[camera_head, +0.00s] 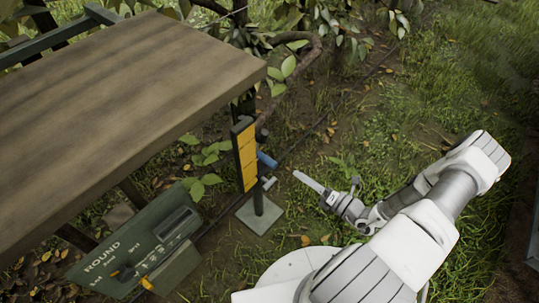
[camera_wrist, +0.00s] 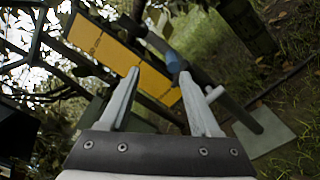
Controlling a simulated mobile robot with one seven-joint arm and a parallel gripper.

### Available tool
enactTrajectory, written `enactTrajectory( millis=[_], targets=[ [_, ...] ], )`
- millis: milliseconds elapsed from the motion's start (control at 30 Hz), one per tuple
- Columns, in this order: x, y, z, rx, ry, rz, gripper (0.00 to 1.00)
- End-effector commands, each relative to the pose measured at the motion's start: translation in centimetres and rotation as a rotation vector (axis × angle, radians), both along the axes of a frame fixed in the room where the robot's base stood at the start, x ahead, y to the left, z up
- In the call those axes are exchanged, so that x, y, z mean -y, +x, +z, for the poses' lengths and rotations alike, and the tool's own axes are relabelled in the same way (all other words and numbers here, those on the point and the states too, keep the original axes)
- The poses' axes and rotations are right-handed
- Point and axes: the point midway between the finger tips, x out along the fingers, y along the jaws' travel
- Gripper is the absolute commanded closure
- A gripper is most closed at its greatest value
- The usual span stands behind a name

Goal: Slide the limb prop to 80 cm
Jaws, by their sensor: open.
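The limb prop is a dark post (camera_head: 258,203) on a square grey foot plate (camera_head: 261,221), beside the wooden table's right end. A yellow scale plate (camera_head: 246,156) is fixed along it; its marks are too small to read. A blue sleeve or grip (camera_head: 267,159) sticks out on the right, with a small grey peg (camera_head: 268,183) below. In the wrist view the scale (camera_wrist: 110,52), blue part (camera_wrist: 173,62) and peg (camera_wrist: 214,92) appear beyond the fingers. My gripper (camera_head: 298,174) is open, empty and apart to the right of the post; it also shows in the wrist view (camera_wrist: 159,74).
The wooden table top (camera_head: 110,75) fills the left side. A green box marked ROUND (camera_head: 130,240) stands below its front edge. Leafy branches (camera_head: 305,50) hang behind the post. Open grass (camera_head: 400,110) lies to the right.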

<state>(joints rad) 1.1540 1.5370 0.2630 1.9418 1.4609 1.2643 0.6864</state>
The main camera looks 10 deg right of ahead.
Motion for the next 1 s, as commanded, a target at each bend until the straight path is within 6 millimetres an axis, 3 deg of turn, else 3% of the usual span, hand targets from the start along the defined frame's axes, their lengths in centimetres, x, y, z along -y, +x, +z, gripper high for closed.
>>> enactTrajectory(
  millis=[700,1000],
  targets=[
    [3.0,-4.1,0.0,0.000,-0.001,-0.001,0.37],
    [3.5,-4.9,0.0,0.000,0.000,0.000,0.37]
  ],
)
